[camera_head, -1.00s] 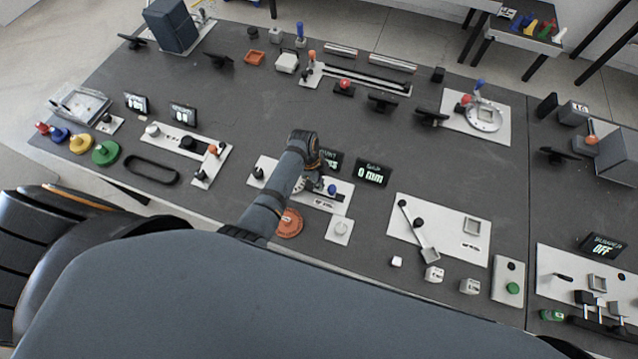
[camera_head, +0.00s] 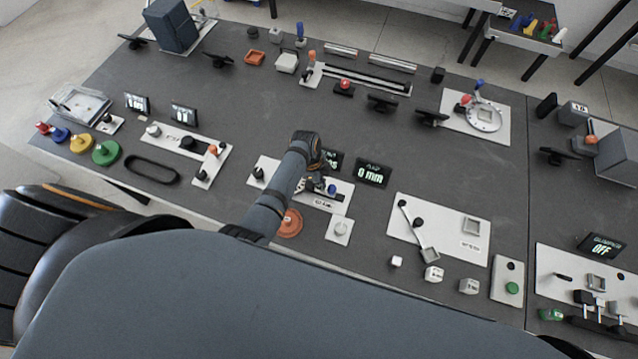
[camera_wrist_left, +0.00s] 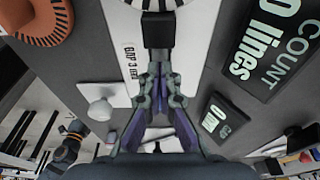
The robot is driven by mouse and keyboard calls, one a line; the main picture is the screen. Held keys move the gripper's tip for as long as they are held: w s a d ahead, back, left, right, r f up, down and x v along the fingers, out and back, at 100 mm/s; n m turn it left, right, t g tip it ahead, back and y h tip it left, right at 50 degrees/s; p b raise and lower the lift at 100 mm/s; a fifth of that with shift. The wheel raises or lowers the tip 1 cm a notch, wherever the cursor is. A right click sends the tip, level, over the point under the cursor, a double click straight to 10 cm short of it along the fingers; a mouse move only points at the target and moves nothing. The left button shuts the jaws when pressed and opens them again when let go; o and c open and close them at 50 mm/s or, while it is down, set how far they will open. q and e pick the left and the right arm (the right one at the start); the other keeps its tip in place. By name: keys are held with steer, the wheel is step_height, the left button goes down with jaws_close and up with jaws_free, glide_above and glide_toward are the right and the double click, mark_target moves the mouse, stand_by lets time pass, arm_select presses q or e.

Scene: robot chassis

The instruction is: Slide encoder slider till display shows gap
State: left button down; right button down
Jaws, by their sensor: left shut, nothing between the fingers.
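The encoder plate (camera_head: 338,208) is white and lies at the middle of the bench, partly hidden by my left arm. In the left wrist view, a black slider block (camera_wrist_left: 158,30) sits on it beside a striped scale. My left gripper (camera_wrist_left: 158,72) is shut and empty, its fingertips close to the block's near side; I cannot tell whether they touch. The count display (camera_wrist_left: 275,45) reads 0 lines. The gap display (camera_head: 372,173) reads 0 mm. A printed label on the plate begins "GAP 3". My right gripper is not in view.
An orange disc (camera_head: 289,223) and a small white plate with a knob (camera_head: 340,231) lie in front. A large white lever plate (camera_head: 440,228) lies to the right. Bare bench shows behind the displays.

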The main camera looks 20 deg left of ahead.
arm_select(q)
steer(key=shift+d, duration=0.65)
stand_by(2.0)
steer(key=shift+a+p, duration=0.1)
steer(key=shift+p, duration=0.2)
steer(key=shift+a, duration=0.5)
step_height(320, 180, up, 3)
steer(key=p, duration=0.3)
steer(key=shift+r, duration=2.55)
steer(key=shift+s+f, duration=0.1)
